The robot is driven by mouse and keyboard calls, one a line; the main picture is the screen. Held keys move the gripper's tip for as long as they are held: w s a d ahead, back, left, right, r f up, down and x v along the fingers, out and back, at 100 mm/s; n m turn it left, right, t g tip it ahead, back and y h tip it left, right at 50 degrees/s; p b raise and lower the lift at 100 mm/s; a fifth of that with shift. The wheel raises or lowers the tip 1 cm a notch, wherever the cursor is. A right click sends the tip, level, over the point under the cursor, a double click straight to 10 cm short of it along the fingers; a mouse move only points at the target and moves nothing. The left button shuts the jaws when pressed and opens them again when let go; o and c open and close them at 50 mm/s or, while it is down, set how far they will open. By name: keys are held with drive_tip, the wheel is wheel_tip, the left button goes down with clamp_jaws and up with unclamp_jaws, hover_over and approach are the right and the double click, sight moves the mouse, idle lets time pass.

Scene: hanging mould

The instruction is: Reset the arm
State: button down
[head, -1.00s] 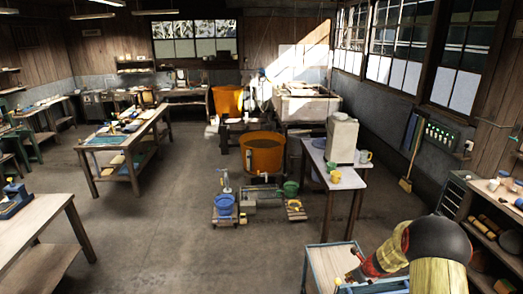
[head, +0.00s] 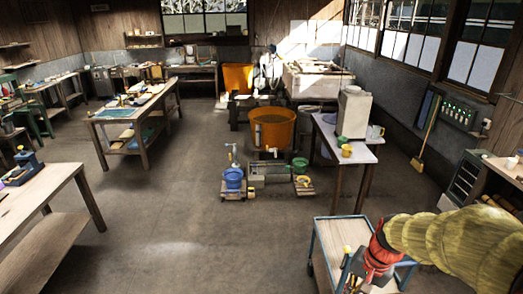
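My arm, in a yellow quilted sleeve, comes in from the lower right of the head view and ends in a red wrist. My gripper (head: 366,276) is low in the picture, over the blue-framed cart (head: 329,232). Its fingers are small and blend with dark items on the cart, so I cannot tell whether they are open or shut, or whether they hold anything.
A white-topped table (head: 341,139) with a pale canister (head: 354,113) and cups (head: 346,150) stands beyond the cart. A shelf unit (head: 470,177) is at right. The floor (head: 200,235) at centre-left is open.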

drive_tip(key=s+a+n+t+h+b, duration=0.1)
drive_tip(key=s+a+n+t+b, duration=0.1)
drive_tip(key=s+b, duration=0.5)
drive_tip(key=s+a+n+t+h+b, duration=0.1)
drive_tip(key=s+a+n+t+b, duration=0.1)
drive_tip(key=s+b, duration=0.5)
drive_tip(key=a+n, duration=0.1)
drive_tip(key=n, duration=0.1)
drive_tip(key=shift+a+r+n+t+b, duration=0.15)
drive_tip(key=shift+r+n+t+b, duration=0.15)
drive_tip(key=shift+r+t, duration=0.1)
